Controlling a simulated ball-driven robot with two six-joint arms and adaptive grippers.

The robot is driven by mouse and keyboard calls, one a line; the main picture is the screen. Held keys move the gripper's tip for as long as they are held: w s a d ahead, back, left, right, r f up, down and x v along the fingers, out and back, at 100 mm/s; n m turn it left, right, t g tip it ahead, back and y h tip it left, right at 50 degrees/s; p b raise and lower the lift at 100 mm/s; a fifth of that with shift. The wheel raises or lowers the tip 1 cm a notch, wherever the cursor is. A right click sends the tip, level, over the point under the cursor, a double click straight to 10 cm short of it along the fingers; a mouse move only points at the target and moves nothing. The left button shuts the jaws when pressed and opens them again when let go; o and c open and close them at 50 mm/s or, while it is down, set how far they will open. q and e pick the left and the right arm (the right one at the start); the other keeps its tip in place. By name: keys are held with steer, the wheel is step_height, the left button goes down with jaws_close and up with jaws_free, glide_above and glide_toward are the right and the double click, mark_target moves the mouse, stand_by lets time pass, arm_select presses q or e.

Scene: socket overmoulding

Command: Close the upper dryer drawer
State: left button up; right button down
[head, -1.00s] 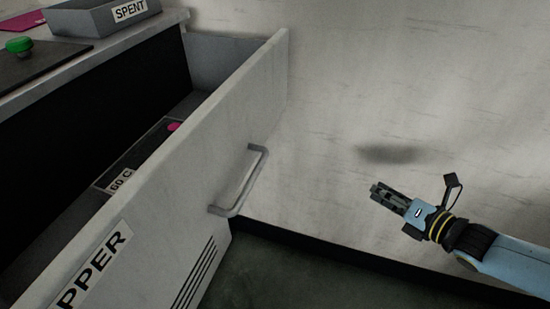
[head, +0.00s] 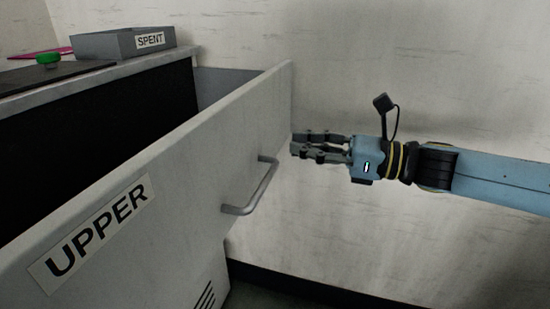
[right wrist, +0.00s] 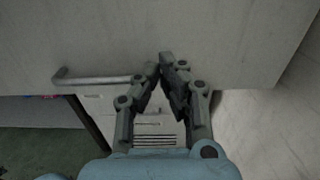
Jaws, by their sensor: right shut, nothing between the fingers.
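The upper dryer drawer stands pulled out. Its pale front (head: 200,165) carries the UPPER label (head: 100,232) and a grey bar handle (head: 250,188). The drawer's inside is mostly hidden behind the front in the head view. My right gripper (head: 297,145) is shut and empty, by the far right end of the drawer front. In the right wrist view its fingertips (right wrist: 166,64) point at the drawer front (right wrist: 225,35), right of the handle (right wrist: 95,80). I cannot tell whether they touch the front. My left gripper is not in view.
A grey SPENT tray (head: 125,43) and a green knob (head: 47,60) are on top of the dryer cabinet. A pale wall (head: 420,70) is behind my right arm. A slotted lower front (right wrist: 155,135) shows below the drawer in the right wrist view.

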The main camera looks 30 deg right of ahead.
mark_target(262, 140)
steer(key=x, duration=0.3)
steer(key=shift+w+a+r+b, duration=0.1)
steer(key=shift+w+a+b, duration=0.15)
steer(key=shift+b, duration=0.1)
steer(key=shift+w+a, duration=0.3)
steer(key=shift+w, duration=0.15)
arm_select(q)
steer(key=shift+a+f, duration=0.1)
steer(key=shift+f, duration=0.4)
arm_select(e)
steer(key=shift+w+a, duration=0.15)
